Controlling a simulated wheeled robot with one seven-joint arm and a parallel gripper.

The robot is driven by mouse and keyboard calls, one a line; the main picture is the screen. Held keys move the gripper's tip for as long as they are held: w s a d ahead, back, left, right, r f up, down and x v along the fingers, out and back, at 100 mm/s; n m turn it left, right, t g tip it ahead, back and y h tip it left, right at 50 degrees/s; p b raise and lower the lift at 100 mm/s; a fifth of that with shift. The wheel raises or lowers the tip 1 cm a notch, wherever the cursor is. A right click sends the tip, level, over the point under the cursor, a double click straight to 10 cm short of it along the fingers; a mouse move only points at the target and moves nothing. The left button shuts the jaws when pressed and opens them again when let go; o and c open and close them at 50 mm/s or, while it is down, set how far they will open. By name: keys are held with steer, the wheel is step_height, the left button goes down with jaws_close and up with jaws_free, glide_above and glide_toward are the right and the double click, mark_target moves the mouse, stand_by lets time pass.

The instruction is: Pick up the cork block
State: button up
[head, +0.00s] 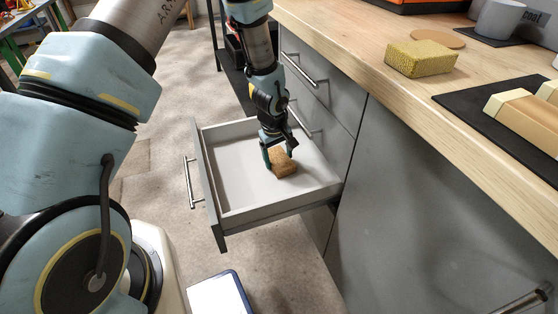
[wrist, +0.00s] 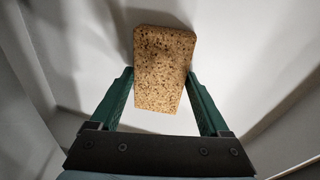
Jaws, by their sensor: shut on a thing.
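The cork block (head: 283,163) is brown and speckled and is inside the open drawer (head: 239,197), near its middle. My gripper (head: 277,155) reaches down into the drawer and is shut on the block. In the wrist view the cork block (wrist: 163,70) sits between the green fingertips of my gripper (wrist: 161,82), with one finger on each side. The drawer's pale floor lies below the block. I cannot tell whether the block touches the floor.
Above right is a wooden worktop (head: 400,100) with a yellow sponge-like block (head: 421,58), a round cork disc (head: 437,38), a grey cup (head: 498,18) and a black mat (head: 480,105) with wooden pieces. A blue-edged white box (head: 218,296) stands on the floor.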

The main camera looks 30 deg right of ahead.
mark_target(274, 168)
steer(key=shift+r, duration=0.15)
steer(key=shift+r, duration=0.55)
steer(key=s+a, duration=0.3)
steer(key=shift+f, duration=0.1)
step_height(274, 168, up, 14)
steer(key=shift+w+f+p, duration=0.1)
steer(key=shift+w+p, duration=0.05)
steer(key=shift+p, duration=0.65)
